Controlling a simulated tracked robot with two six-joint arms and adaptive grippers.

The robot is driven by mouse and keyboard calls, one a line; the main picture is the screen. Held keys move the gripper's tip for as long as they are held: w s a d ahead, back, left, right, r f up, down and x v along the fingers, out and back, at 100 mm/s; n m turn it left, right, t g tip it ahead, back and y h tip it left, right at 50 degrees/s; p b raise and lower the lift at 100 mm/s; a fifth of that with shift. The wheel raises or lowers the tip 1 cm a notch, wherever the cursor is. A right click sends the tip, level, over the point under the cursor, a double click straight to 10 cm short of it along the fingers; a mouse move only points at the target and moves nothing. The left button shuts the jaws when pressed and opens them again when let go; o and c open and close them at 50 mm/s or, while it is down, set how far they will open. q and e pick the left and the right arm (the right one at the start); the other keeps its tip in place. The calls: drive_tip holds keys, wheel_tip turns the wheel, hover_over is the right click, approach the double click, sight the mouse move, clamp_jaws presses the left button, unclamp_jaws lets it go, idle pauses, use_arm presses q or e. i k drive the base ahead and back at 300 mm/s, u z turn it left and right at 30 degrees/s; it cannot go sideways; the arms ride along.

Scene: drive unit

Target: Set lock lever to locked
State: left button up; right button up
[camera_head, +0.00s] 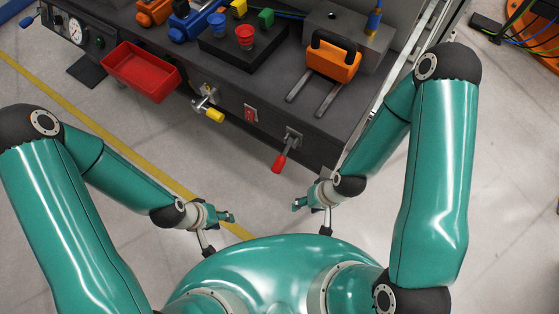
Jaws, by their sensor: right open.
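A lever with a red grip (279,161) sits on a metal bracket on the front face of the dark drive unit (230,105); its grip points down and slightly left. I cannot tell from a label whether this is the lock lever. Left of it, a handle with a yellow grip (214,115) sticks out of the same face. My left gripper (229,217) is below and left of the red lever, apart from it; its fingers are too small to read. My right gripper (297,204) is open and empty, below and slightly right of the red grip, not touching it.
A red switch (250,114) sits between the two handles. A red tray (140,72) hangs at the left. The floor in front is clear, with a yellow line (110,131).

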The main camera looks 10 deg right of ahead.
sight(281, 162)
drive_tip(key=u, duration=1.4)
drive_tip(key=i, duration=0.15)
drive_tip(key=z, duration=3.05)
drive_tip(key=k, duration=1.3)
drive_tip(key=u, duration=0.75)
drive_tip(key=i, duration=1)
drive_tip(key=u, duration=0.05)
